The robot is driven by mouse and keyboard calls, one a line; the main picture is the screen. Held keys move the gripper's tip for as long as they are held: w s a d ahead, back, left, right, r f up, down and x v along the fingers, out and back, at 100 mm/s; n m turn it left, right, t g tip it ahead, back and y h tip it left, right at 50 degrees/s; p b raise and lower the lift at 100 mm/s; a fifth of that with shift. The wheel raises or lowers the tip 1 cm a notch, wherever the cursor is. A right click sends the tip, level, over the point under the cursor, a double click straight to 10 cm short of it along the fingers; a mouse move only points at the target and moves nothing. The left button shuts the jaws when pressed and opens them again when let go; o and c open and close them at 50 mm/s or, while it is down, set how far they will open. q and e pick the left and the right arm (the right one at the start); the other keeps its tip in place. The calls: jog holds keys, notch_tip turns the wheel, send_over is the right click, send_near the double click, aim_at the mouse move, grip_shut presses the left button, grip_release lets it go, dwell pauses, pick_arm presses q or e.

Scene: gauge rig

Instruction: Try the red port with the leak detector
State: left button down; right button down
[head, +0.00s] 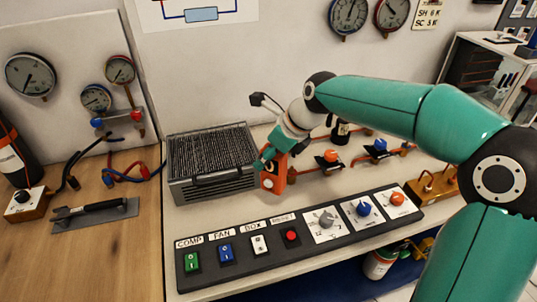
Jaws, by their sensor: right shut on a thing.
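I cannot tell whether the device's base touches the bench. A red fitting (137,116) sits beside a blue fitting (97,123) under the gauges at the left; it may be the red port, but I cannot tell for sure. My left gripper is out of view.
The grey finned unit (213,188) stands just left of the gripper. A black switch panel (270,262) lies along the bench front. Copper lines with orange (330,156) and blue (380,145) valves run behind. A trowel-like tool (95,212) lies on the wooden top.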

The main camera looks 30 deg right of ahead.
dwell(0.3)
notch_tip(320, 180, up, 8)
jog(key=p, duration=0.8)
jog(key=shift+r, duration=0.1)
dwell(1.1)
